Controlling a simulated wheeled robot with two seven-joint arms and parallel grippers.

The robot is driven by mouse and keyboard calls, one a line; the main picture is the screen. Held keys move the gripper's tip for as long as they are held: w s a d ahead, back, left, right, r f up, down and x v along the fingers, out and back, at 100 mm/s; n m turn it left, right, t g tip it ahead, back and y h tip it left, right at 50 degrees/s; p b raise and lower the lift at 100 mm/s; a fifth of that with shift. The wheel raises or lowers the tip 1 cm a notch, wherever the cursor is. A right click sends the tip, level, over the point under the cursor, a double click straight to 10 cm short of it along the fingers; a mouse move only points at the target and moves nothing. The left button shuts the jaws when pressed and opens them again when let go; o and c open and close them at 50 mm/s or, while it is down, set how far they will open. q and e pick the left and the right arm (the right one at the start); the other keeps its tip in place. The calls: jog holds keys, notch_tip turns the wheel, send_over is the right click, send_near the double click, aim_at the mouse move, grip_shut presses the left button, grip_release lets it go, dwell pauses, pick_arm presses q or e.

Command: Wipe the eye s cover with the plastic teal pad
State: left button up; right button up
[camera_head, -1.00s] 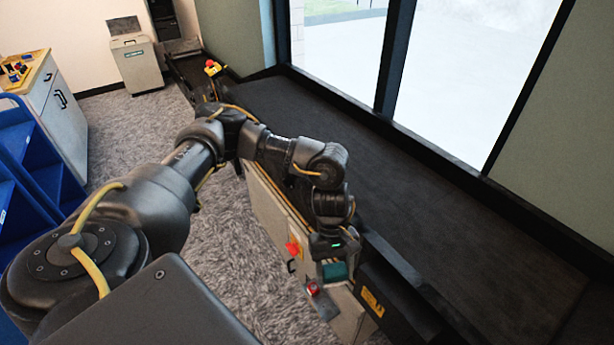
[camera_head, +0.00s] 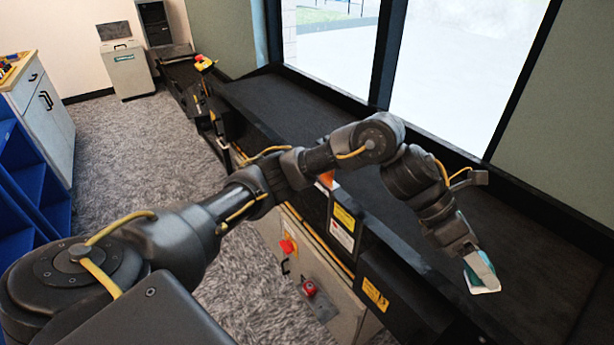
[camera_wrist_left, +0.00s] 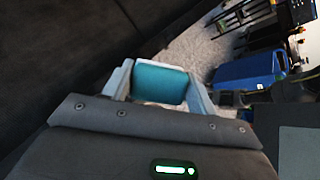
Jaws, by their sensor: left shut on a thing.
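My left gripper (camera_head: 482,272) is shut on the teal pad (camera_wrist_left: 158,83), which shows between its two pale fingers in the left wrist view. In the head view the pad (camera_head: 472,278) shows a teal side and a white edge under the fingers, over the dark belt (camera_head: 540,260). I cannot tell whether it touches the belt. I cannot pick out the eye's cover for certain; my arm hides part of the sorter's near side. My right gripper is not in view.
Black housings (camera_head: 400,298) with yellow labels line the belt's near edge. A control box with a red button (camera_head: 309,287) hangs below. Windows border the far side. A blue shelf unit (camera_head: 30,190) stands at left; the carpet between is clear.

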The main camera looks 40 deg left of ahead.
pick_arm(q)
jog(key=w+a+n+t+y+b, duration=0.1)
jog(key=w+a+n+t+b, duration=0.25)
jog(key=a+n+t, duration=0.45)
jog(key=w+a+n+t+y+b, duration=0.15)
jog(key=w+a+n+t, duration=0.4)
jog(key=a, duration=0.55)
jog(key=s+a+f+n+t+y+b, duration=0.1)
jog(key=a+f+n+t+y, duration=0.2)
jog(key=a, duration=0.7)
jog(key=s+a+f+n+t+y+b, duration=0.1)
jog(key=a+f+n+t+y, duration=0.2)
jog(key=a, duration=0.7)
jog(key=s+a+f+n+t+y+b, duration=0.1)
jog(key=s+a+f+n+t+y, duration=0.2)
jog(key=a, duration=0.7)
jog(key=w+d+f+b, duration=0.1)
jog(key=w, duration=0.6)
jog(key=shift+d+m+g+h, duration=0.3)
jog(key=shift+m+g+h, duration=0.05)
jog(key=shift+m, duration=0.1)
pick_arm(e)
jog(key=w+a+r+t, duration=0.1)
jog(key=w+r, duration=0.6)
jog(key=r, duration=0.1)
pick_arm(q)
jog(key=shift+w, duration=0.1)
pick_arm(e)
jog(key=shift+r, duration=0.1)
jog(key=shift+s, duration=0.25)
